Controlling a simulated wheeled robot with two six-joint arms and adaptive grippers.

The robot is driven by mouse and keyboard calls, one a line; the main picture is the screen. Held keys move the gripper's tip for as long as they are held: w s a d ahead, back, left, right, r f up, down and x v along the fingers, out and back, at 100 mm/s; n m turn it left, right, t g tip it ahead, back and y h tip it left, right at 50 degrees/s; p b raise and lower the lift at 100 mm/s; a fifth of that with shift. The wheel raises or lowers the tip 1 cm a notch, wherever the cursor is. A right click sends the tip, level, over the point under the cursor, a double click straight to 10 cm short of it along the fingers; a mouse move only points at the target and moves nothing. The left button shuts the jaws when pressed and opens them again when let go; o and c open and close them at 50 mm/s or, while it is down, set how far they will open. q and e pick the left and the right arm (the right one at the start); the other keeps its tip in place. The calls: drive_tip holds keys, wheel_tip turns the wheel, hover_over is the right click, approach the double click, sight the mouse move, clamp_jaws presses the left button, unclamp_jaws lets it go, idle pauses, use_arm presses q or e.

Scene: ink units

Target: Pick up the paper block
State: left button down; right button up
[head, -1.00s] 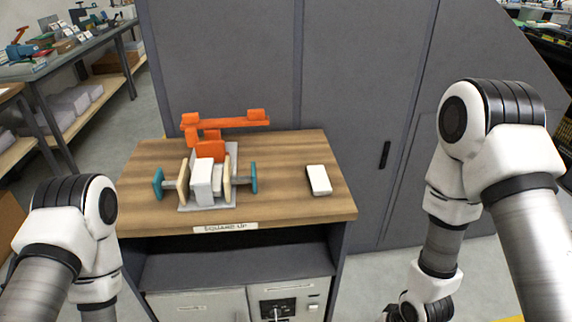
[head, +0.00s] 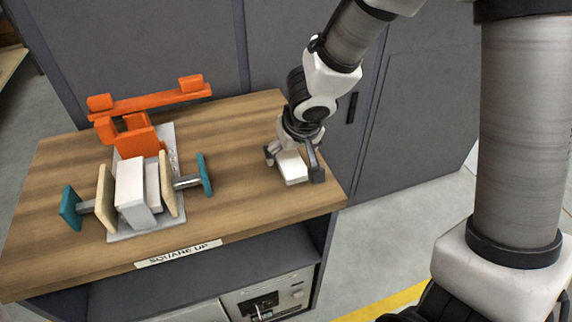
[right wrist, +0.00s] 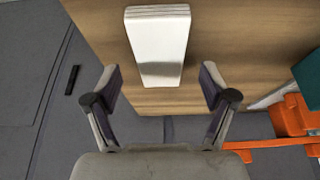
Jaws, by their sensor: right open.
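A white paper block (head: 291,168) lies flat near the right end of the wooden table. It also shows in the right wrist view (right wrist: 160,45), just beyond the fingertips. My right gripper (head: 294,164) is open above it, with one finger to each side of the block in the head view. In the right wrist view my right gripper (right wrist: 160,90) has an empty gap between its fingers. I cannot tell how far the fingertips are above the table. My left gripper is not in view.
A jig with teal-ended clamps (head: 206,175), pale side plates and an orange frame (head: 150,98) stands on the left of the table (head: 245,140), holding white blocks (head: 132,190). Bare wood lies between it and my right gripper. A grey cabinet (head: 200,50) stands behind.

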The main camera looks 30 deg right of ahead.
drive_tip(key=x, duration=0.2)
drive_tip(key=shift+w+f, duration=0.25)
drive_tip(key=shift+s+r, duration=0.2)
drive_tip(key=c, duration=1.3)
